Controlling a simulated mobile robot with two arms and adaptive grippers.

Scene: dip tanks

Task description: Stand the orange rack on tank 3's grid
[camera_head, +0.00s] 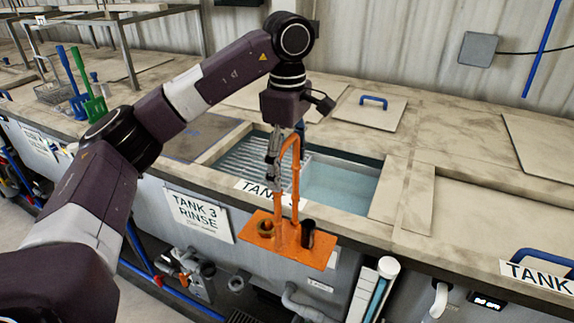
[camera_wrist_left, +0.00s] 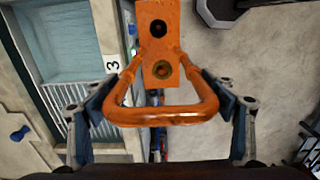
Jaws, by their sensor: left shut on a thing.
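The orange rack (camera_head: 318,258) hangs by its tall loop handle from my left gripper (camera_head: 284,158), which is shut on it. Its flat base carries a brass-coloured ring-like part and a dark cylinder. In the head view the rack appears in front of tank 3's front edge, overlapping the tank label. The slatted grid (camera_head: 248,158) fills the left part of tank 3's opening, with open water (camera_head: 342,186) to its right. In the left wrist view the handle of the rack (camera_wrist_left: 160,112) lies between the fingers, and the grid (camera_wrist_left: 60,100) is to the left. My right gripper is out of view.
The "TANK 3 RINSE" sign (camera_head: 200,213) is on the tank front, with pipes below. A lid with a blue handle (camera_head: 370,112) lies behind the opening. Blue and green scoops (camera_head: 93,100) and a wire basket (camera_head: 52,92) stand at the left. The worktop right of the opening is mostly covered by lids.

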